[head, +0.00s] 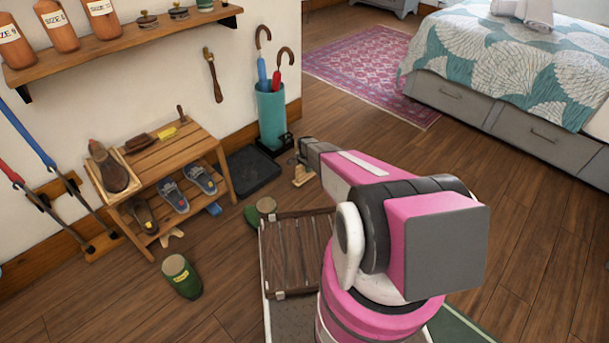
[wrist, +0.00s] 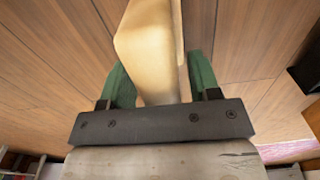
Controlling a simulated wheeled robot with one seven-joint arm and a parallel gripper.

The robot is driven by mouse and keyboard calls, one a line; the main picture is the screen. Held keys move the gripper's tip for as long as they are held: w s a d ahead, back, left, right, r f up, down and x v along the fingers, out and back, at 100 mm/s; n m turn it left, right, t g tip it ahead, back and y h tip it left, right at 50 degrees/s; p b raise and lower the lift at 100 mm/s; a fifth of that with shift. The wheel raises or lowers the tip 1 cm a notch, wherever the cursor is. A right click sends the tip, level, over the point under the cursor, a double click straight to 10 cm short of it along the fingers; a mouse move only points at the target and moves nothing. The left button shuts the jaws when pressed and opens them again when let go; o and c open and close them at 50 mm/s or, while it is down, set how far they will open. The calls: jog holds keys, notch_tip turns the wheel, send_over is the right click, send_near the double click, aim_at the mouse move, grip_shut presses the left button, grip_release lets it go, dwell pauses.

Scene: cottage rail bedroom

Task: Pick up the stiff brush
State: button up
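My gripper (wrist: 160,85) has its two green fingers close against both sides of a pale tan wooden-looking block (wrist: 148,45), seen large in the wrist view. The block and my gripper also show small in the head view, the block (head: 302,176) over the floor beside the umbrella stand. I cannot tell whether this block is part of a brush; no bristles show on it. A dark brush (head: 139,143) and a small yellow item (head: 165,132) lie on top of the wooden bench (head: 160,150). A long-handled brush (head: 212,75) hangs on the wall.
Slippers (head: 173,196) sit on the bench's lower shelf. A teal umbrella stand (head: 271,115) and a black tray (head: 252,172) stand right of the bench. Open floor stretches toward the bed (head: 510,75).

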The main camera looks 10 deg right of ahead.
jog(key=shift+w+a, duration=0.3)
jog(key=shift+a, duration=0.1)
grip_shut()
jog(key=shift+s+d, duration=0.1)
jog(key=shift+d, duration=0.05)
jog(key=shift+d+r, duration=0.1)
jog(key=r, duration=0.1)
jog(key=s+r, duration=0.1)
jog(key=r, duration=0.2)
jog(key=shift+s+a+r, duration=0.15)
jog(key=shift+a+r, duration=0.2)
jog(key=shift+r, duration=0.05)
jog(key=s+a+r, duration=0.6)
jog(key=a, duration=0.2)
jog(key=shift+s, duration=0.2)
jog(key=shift+a, duration=0.1)
